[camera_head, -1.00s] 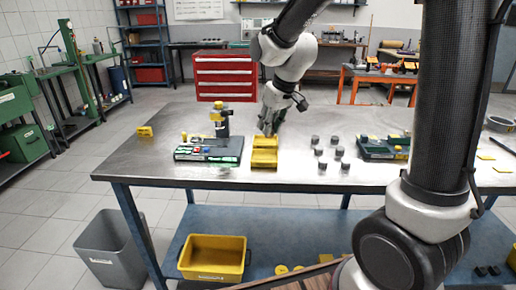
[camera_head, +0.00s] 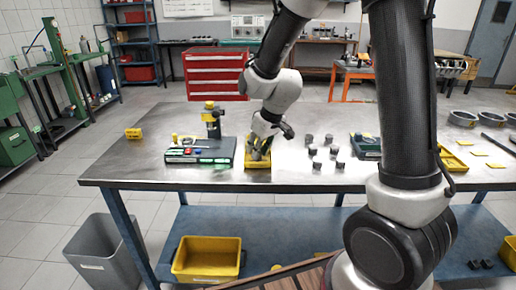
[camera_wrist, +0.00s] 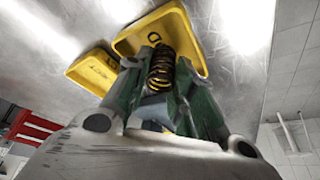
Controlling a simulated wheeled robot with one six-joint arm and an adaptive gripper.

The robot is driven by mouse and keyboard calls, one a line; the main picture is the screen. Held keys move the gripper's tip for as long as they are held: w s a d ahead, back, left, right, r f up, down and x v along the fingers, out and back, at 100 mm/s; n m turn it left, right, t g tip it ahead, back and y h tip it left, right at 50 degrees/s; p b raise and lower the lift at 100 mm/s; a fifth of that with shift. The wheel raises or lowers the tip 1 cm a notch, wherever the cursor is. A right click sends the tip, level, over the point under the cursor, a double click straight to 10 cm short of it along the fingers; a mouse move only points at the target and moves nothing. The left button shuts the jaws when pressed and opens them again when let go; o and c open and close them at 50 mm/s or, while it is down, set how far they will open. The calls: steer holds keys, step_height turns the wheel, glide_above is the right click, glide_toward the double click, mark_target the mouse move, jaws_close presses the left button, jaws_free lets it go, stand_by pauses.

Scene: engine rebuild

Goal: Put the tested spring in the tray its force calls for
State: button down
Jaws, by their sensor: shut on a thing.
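My gripper (camera_head: 258,154) points down over the yellow trays on the metal table. In the wrist view, my gripper is shut on a dark coil spring (camera_wrist: 161,72), which stands lengthwise between the green fingers. One yellow tray (camera_wrist: 190,38) lies right beyond the spring, with a dark mark on its floor. A second yellow tray (camera_wrist: 78,78) lies beside it, to the left. In the head view the near tray (camera_head: 257,166) shows below the fingers, and my gripper mostly hides the other. I cannot tell whether the spring touches the tray.
The spring tester (camera_head: 211,122) stands left of the trays, behind a dark console (camera_head: 200,160) with green displays. Several dark cylinders (camera_head: 313,152) stand to the right. A small yellow block (camera_head: 133,133) sits at the far left. Bare table lies between it and the console.

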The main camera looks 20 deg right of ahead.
steer(key=c, duration=1.5)
jaws_free()
steer(key=shift+f, duration=0.1)
steer(key=v, duration=1.2)
steer(key=s+d+r+m, duration=0.1)
steer(key=s+d+r, duration=0.1)
steer(key=s+d, duration=0.2)
steer(key=s+d+r+m+h, duration=0.1)
steer(key=s+d, duration=0.3)
steer(key=s, duration=0.7)
steer(key=s+d+r+m+h, duration=0.1)
steer(key=s+d+r+m, duration=0.2)
steer(key=s+d, duration=0.2)
steer(key=shift+s, duration=1.15)
